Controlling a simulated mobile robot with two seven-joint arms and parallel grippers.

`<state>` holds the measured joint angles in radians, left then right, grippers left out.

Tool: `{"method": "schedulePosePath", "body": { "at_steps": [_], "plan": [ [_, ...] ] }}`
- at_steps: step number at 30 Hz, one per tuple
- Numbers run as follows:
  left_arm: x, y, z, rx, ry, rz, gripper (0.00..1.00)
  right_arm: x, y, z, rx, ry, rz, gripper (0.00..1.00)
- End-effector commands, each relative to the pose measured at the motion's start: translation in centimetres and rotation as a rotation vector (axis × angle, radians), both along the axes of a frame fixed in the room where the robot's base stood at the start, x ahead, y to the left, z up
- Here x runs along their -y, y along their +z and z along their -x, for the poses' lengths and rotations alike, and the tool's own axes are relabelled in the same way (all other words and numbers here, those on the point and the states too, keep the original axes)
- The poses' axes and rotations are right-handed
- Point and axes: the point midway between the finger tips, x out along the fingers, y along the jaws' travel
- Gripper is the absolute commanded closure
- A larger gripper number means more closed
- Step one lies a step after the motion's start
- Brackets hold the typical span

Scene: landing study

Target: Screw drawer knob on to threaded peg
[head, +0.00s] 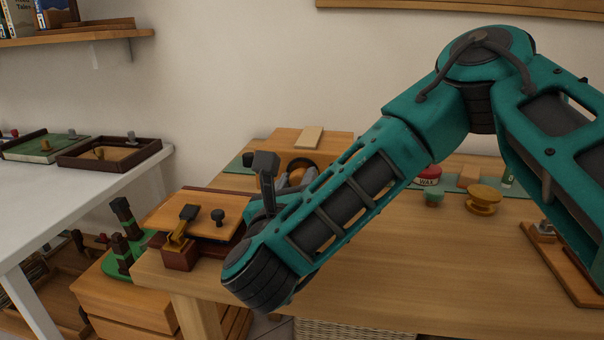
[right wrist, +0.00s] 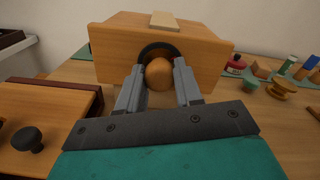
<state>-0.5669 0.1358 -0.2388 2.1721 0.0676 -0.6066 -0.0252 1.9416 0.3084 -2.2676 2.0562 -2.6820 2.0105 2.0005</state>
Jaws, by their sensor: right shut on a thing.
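A round wooden knob (right wrist: 158,74) is between the two grey fingers of my right gripper (right wrist: 159,84), which is shut on it. The knob is in front of an upright wooden drawer front (right wrist: 112,45) with a dark ring behind the knob. In the head view the drawer front (head: 280,143) stands toward the back of the table, and the knob (head: 297,172) is partly hidden by my right forearm. The threaded peg is hidden, so I cannot tell whether the knob is on it. My left gripper is not in view.
A wooden box with a dark knob (head: 218,216) and brass latch stands left on the wooden table (head: 400,275). A white table (head: 60,210) is further left.

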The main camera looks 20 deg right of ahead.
Motion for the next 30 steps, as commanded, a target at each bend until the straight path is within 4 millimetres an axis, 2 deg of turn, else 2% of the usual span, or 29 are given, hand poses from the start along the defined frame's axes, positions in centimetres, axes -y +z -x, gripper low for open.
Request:
{"method": "schedulePosePath", "body": {
  "at_steps": [13,14,15,23,30],
  "plan": [
    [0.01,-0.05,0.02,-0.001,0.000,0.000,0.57,0.20,0.07,-0.13,0.329,-0.004,-0.529,0.94],
    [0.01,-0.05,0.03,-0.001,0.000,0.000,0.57,0.20,0.06,-0.15,0.340,-0.004,-0.547,0.64],
    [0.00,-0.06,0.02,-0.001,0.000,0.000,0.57,0.21,0.08,-0.14,0.337,-0.004,-0.541,0.60],
    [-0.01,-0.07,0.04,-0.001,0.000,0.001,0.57,0.10,0.03,-0.09,0.332,-0.002,-0.538,0.36],
    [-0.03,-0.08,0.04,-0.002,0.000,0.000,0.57,0.04,0.00,-0.07,0.330,0.000,-0.538,0.35]
  ]
}}
